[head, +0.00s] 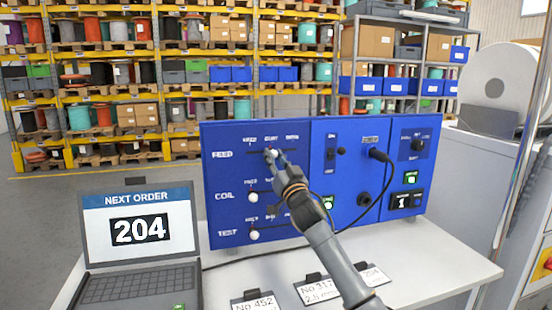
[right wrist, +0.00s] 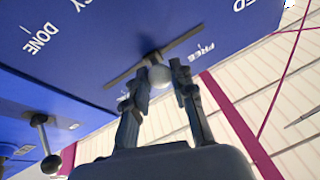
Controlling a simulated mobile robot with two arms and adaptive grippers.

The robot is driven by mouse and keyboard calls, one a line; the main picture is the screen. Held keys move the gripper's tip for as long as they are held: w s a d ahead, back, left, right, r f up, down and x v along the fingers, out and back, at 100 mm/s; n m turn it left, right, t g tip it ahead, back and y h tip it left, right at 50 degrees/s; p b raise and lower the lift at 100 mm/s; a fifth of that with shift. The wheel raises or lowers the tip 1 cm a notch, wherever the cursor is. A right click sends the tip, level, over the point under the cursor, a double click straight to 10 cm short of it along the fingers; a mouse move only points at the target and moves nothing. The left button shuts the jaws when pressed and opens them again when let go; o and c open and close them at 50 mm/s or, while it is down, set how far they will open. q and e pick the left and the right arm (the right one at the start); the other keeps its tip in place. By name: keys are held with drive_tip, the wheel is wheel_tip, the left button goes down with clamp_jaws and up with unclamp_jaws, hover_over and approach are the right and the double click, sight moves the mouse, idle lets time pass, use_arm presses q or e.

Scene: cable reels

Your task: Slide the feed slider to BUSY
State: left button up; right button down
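The feed slider's round grey knob (right wrist: 158,76) shows in the right wrist view, its stem near the middle of its dark slot. The BUSY label over this slot is partly hidden there; the FREE label (right wrist: 200,50) is off to the right. My left gripper is not in view.
The COIL knob (head: 253,197) and TEST knob (head: 254,234) sit at the left of their slots below. A toggle lever (head: 341,151) and a plugged black cable (head: 385,165) are to the right. A laptop (head: 140,235) and label cards (head: 318,289) are on the table.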

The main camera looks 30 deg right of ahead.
drive_tip(key=c, duration=1.1)
unclamp_jaws()
drive_tip(key=shift+d, duration=0.15)
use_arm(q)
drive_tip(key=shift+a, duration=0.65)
use_arm(e)
drive_tip(key=v, duration=1.2)
drive_tip(key=shift+d, duration=0.3)
drive_tip(key=shift+s, duration=0.1)
